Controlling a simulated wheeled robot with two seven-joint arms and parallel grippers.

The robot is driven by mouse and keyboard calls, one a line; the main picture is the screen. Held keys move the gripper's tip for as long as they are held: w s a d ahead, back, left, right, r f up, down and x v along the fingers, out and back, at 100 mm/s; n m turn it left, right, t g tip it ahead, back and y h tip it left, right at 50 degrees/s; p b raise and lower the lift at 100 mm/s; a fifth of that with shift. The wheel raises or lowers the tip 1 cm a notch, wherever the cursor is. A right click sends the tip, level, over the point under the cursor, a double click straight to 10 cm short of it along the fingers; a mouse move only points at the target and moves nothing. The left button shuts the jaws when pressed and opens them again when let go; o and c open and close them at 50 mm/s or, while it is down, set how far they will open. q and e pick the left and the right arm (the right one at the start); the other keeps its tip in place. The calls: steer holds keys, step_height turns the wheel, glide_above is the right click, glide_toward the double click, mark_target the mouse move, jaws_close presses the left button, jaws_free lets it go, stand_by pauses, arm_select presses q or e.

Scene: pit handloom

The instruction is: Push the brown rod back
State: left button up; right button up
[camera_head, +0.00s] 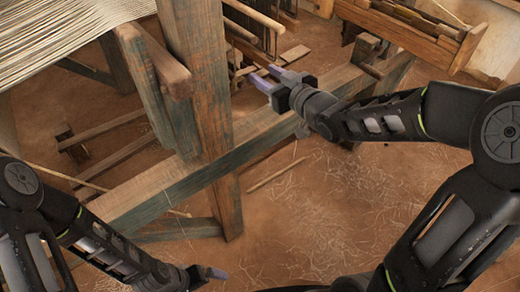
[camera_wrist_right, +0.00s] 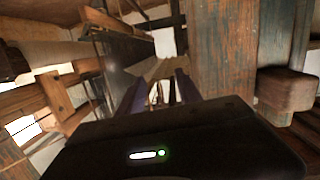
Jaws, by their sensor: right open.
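My right gripper (camera_head: 267,77) reaches into the loom frame just right of the thick upright post. In the right wrist view its two purple fingers (camera_wrist_right: 161,90) stand apart, with nothing clearly held between them. A brown rod (camera_head: 250,50) runs slantwise behind the post, just beyond the fingertips; I cannot tell whether they touch it. Its far end is hidden among the loom parts.
The upright post (camera_head: 203,80) and a long low beam (camera_head: 165,185) stand close to my right gripper. White warp threads (camera_head: 60,35) stretch at the upper left. A wooden box-like frame (camera_head: 410,30) is at the upper right.

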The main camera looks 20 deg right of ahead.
steer(key=s+a+f+m+g+p, duration=0.1)
steer(key=s+a+f+g+p, duration=0.1)
steer(key=f, duration=0.8)
steer(key=s+a+f+m+g+p, duration=0.1)
steer(key=s+f+m+g+p, duration=0.1)
steer(key=f, duration=0.8)
steer(key=s+g, duration=0.1)
steer(key=s, duration=0.1)
steer(key=shift+s+a+f+m+h, duration=0.25)
steer(key=shift+s+a+m+h, duration=0.05)
steer(key=shift+s+a+h, duration=0.1)
